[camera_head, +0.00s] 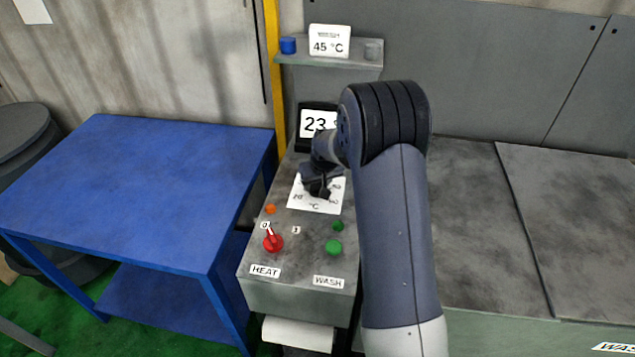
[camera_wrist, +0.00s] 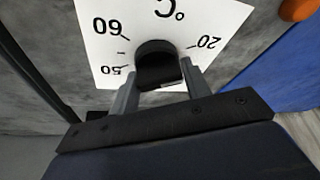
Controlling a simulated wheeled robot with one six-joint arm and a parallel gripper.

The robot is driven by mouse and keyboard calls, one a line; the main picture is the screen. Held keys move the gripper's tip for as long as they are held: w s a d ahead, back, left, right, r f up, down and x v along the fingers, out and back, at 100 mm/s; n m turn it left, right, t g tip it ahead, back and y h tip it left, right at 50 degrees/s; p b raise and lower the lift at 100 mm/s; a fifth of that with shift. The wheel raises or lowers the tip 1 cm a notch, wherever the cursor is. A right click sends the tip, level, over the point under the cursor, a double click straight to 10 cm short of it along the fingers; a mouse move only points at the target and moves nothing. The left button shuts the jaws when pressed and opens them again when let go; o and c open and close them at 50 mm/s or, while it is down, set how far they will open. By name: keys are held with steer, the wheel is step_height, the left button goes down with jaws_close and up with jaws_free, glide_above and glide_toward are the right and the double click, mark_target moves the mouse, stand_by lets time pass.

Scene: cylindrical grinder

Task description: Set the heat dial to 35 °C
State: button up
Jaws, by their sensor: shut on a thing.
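The heat dial has a white scale plate (camera_head: 300,203) on top of the grey control box. In the wrist view the plate (camera_wrist: 100,35) shows 20, 50, 60 and a °C mark. Its black knob (camera_wrist: 158,52) sits between my fingers. My gripper (camera_head: 318,190) reaches down over the dial and is shut on the knob; it also shows in the wrist view (camera_wrist: 160,82). The knob's pointer cannot be made out, and part of the scale is hidden. A display (camera_head: 316,123) behind the dial reads 23, its unit partly covered by my arm.
A red switch (camera_head: 272,243) by the HEAT label stands near 0, below an orange lamp (camera_head: 270,209). A green button (camera_head: 334,247) is above the WASH label. A 45 °C sign (camera_head: 329,41) stands on the shelf. A blue table (camera_head: 140,185) is on the left.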

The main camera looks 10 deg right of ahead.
steer(key=m+b, duration=0.1)
steer(key=m+h+b, duration=0.1)
steer(key=m+b, duration=0.1)
steer(key=m+h+b, duration=0.1)
steer(key=shift+f+m+b, duration=0.25)
steer(key=shift+m+b, duration=0.05)
steer(key=shift+m, duration=0.1)
steer(key=m+g+h+b, duration=0.1)
steer(key=m+b, duration=0.3)
steer(key=m, duration=0.2)
steer(key=m+g+h+b, duration=0.1)
steer(key=m, duration=0.1)
steer(key=shift+r+h+b, duration=0.15)
steer(key=shift+h+b, duration=0.15)
steer(key=shift+r+m+g+h, duration=0.15)
steer(key=shift+m+g, duration=0.3)
steer(key=shift+m, duration=0.75)
steer(key=shift+f+m+g+h, duration=0.15)
steer(key=shift+m+g, duration=0.3)
steer(key=shift+m, duration=0.75)
steer(key=shift+r, duration=0.1)
steer(key=o, duration=0.9)
steer(key=shift+o, duration=0.2)
